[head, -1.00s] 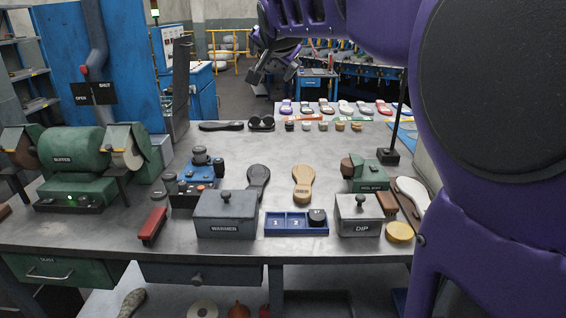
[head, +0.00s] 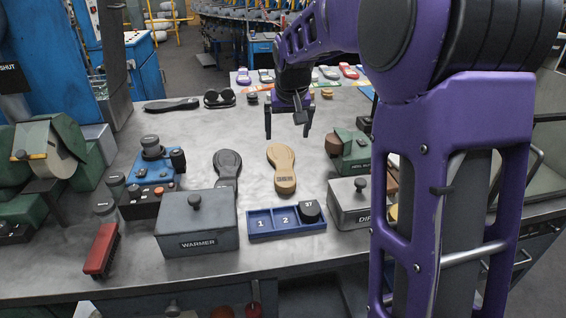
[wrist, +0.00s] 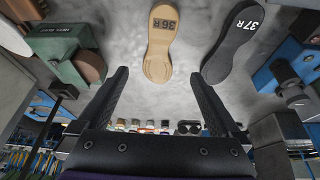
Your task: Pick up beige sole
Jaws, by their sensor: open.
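The beige sole (head: 282,167) lies flat on the grey bench top, left of the green heel unit and behind the blue numbered tray. In the wrist view the beige sole (wrist: 160,44) is marked 36 R and lies beyond my fingertips, roughly between them. My gripper (head: 289,135) is open and empty, pointing down above the bench just behind the sole. It also shows in the wrist view (wrist: 158,75), with both black fingers apart. A dark sole (head: 227,170) lies to the left of the beige one; in the wrist view this dark sole (wrist: 234,40) is marked 37 R.
A grey WARMER box (head: 197,228), a blue tray (head: 272,234) with a black 37 puck and a DIP box (head: 346,212) stand in front. A green heel unit (head: 352,150) is at right, a blue device (head: 152,172) at left. Bare bench surrounds the sole.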

